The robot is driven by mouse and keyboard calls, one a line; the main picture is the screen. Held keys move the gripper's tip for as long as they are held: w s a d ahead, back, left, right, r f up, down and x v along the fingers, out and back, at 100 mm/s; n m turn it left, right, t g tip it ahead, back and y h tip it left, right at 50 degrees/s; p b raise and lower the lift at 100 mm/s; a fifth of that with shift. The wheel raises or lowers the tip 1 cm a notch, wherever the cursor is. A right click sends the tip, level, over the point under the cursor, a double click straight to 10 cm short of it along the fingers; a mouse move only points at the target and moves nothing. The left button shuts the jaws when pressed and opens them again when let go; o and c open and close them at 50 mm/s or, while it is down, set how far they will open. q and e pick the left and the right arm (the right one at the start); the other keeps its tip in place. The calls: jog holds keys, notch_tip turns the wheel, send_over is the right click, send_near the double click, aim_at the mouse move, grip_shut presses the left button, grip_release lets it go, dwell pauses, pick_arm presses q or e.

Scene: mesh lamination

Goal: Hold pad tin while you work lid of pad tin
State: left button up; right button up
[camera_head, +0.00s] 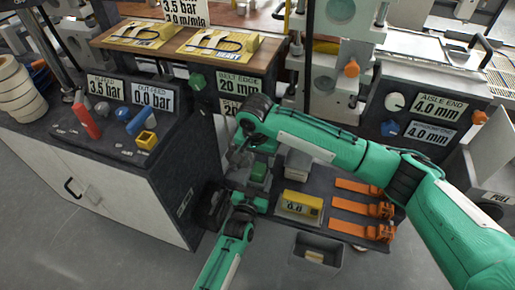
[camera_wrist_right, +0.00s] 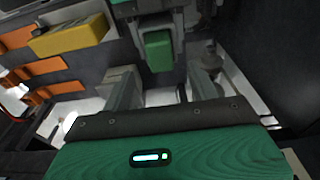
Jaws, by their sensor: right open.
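A small green block (camera_head: 258,172) with grey around it sits at the left end of the dark tray; I take it for the pad tin, but cannot be sure. It also shows in the right wrist view (camera_wrist_right: 158,50), ahead of my right gripper's fingers (camera_wrist_right: 165,88), which are apart with nothing between them. In the head view my right gripper (camera_head: 242,156) is just left of and above the block. My left gripper (camera_head: 250,189) is close below the block; its fingers are hidden or too small to tell. I cannot make out the lid.
On the tray stand a grey box (camera_head: 298,165), a yellow block (camera_head: 300,204) and orange clamps (camera_head: 358,207). An open grey bin (camera_head: 316,254) is in front. A dark-topped cabinet (camera_head: 120,185) is at left, and machine panels rise behind. My right arm covers part of the tray.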

aim_at(259, 168)
jog(key=f, duration=0.6)
jog(key=shift+w+d+f, duration=0.1)
jog(key=shift+w+f, duration=0.2)
jog(key=shift+w, duration=0.1)
jog(key=c, duration=1.3)
jog(key=shift+o, duration=0.2)
jog(key=shift+r, duration=0.3)
jog(key=shift+r, duration=3.5)
pick_arm(q)
jog(key=o, duration=1.5)
jog(key=shift+c, duration=0.2)
